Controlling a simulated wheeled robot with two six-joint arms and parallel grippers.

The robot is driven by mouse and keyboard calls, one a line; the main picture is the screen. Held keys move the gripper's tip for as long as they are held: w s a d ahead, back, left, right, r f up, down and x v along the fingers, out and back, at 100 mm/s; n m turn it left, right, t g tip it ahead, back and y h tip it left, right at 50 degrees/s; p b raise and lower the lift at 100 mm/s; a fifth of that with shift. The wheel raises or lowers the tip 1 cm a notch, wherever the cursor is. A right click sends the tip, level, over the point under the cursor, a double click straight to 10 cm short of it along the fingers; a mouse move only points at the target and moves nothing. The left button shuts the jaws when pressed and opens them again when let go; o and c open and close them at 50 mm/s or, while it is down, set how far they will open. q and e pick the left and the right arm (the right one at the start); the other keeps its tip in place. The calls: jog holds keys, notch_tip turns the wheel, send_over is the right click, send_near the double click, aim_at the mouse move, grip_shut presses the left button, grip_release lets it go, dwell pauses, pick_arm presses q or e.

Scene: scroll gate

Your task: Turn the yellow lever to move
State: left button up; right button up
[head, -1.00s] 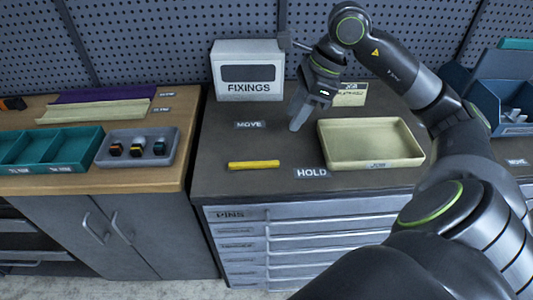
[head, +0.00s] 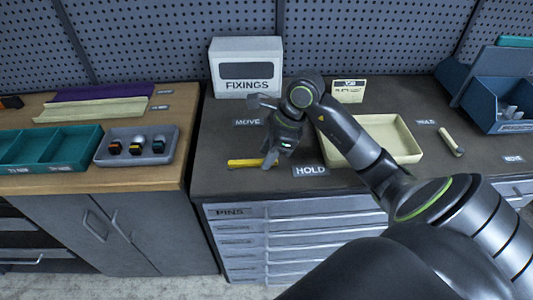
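The yellow lever (head: 244,163) lies flat and roughly crosswise on the dark bench top. A MOVE label (head: 247,122) is behind it and a HOLD label (head: 310,170) is at its right. My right gripper (head: 270,160) points down at the lever's right end, and its fingers cover part of that end. I cannot tell whether the fingers touch the lever or how far apart they are. My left gripper is not in view.
A cream tray (head: 410,150) stands right of the lever, partly behind my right arm. A white FIXINGS box (head: 247,67) stands at the back. A cream bar (head: 451,142) lies further right, between another HOLD label (head: 427,122) and another MOVE label (head: 513,159).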

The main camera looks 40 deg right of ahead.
jog(key=shift+w+a+f, duration=0.1)
jog(key=shift+a+f, duration=0.1)
jog(key=shift+f, duration=0.25)
grip_shut()
